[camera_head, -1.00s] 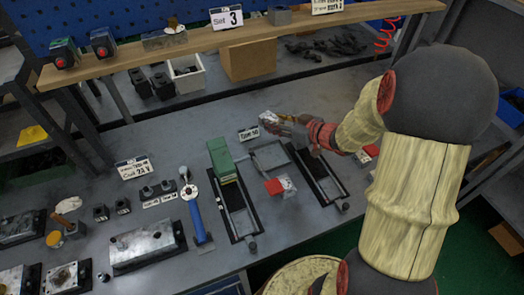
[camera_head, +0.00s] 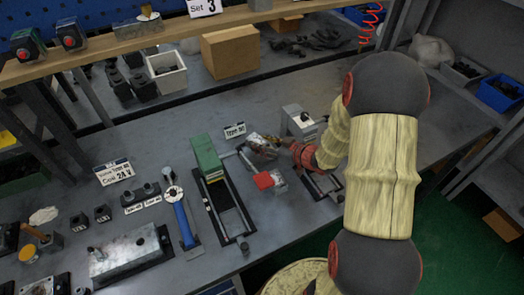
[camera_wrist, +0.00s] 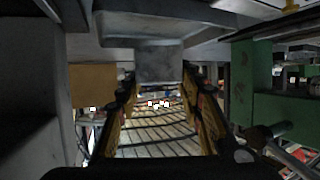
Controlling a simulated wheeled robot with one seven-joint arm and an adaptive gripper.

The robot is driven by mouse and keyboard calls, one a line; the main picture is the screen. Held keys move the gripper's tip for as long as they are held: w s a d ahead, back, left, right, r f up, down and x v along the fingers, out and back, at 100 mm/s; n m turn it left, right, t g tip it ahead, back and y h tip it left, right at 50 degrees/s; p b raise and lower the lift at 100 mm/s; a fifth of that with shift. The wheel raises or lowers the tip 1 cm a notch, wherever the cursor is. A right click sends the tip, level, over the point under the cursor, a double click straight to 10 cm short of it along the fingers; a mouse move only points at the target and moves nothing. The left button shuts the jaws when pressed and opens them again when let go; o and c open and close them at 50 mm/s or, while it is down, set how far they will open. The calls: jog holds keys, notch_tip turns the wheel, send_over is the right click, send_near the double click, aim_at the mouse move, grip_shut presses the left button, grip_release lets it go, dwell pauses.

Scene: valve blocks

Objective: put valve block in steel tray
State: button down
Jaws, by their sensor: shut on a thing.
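My gripper (camera_head: 262,144) is between the two slide rails on the bench, just right of the small type sign. It is shut on a grey metal block (camera_wrist: 155,64), which shows between the two yellowish fingers in the wrist view; the fingers hide part of it. In the head view the held piece is small and its outline is unclear. I cannot tell whether it touches the bench. I cannot surely pick out the steel tray.
A green block (camera_head: 207,156) stands on the left rail, and also shows at right in the wrist view (camera_wrist: 270,120). Metal blocks sit at left.

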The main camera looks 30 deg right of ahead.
notch_tip(320, 180, down, 3)
jog(key=shift+f+b, duration=0.15)
jog(key=shift+b, duration=0.35)
jog(key=shift+f, duration=0.15)
jog(key=c, duration=1.2)
grip_release()
jog(key=shift+s+d+r, duration=0.15)
jog(key=shift+s+r, duration=0.05)
jog(key=shift+r, duration=0.05)
jog(key=p+v, duration=0.3)
jog(key=v, duration=0.7)
jog(key=shift+d+r+p, duration=0.1)
jog(key=shift+p, duration=0.3)
jog(key=shift+s+d+r, duration=0.15)
jog(key=shift+s, duration=0.55)
